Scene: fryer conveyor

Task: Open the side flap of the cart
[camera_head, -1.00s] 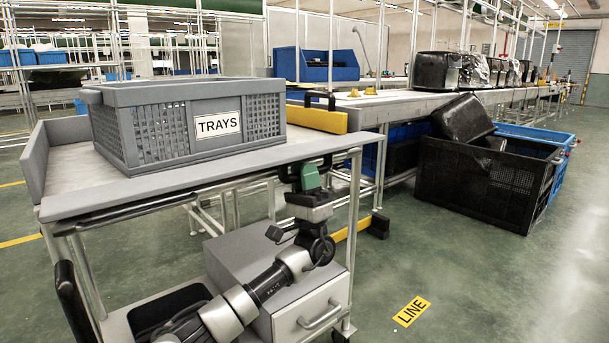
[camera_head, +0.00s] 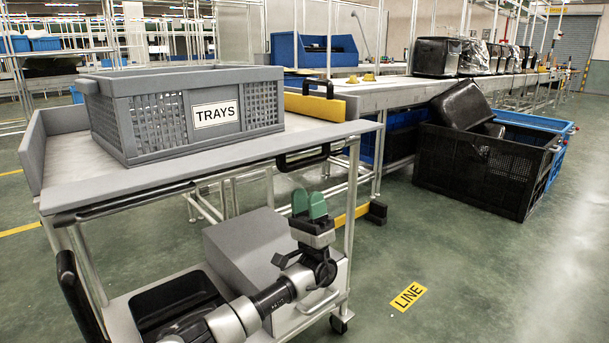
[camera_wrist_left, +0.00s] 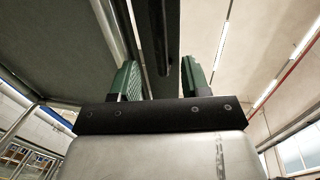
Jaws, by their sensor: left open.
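The grey cart (camera_head: 110,192) stands in front of me with a raised grey panel (camera_head: 31,150) at its left end. A black handle (camera_head: 303,161) hangs under the tabletop's right end. I cannot tell which part is the side flap. My left gripper (camera_head: 309,206), with green fingers pointing up, is open and empty just below this handle, apart from it. In the left wrist view, the fingers (camera_wrist_left: 160,82) stand apart, and a dark bar (camera_wrist_left: 162,25) lies above and between them. My right gripper is not in view.
A grey crate marked TRAYS (camera_head: 265,113) sits on the cart. Below are a drawer box (camera_head: 235,250) and a black bin (camera_head: 170,295). A yellow barrier with a black handle (camera_head: 348,106) stands behind. A black crate (camera_head: 480,172) is at right; the floor before it is clear.

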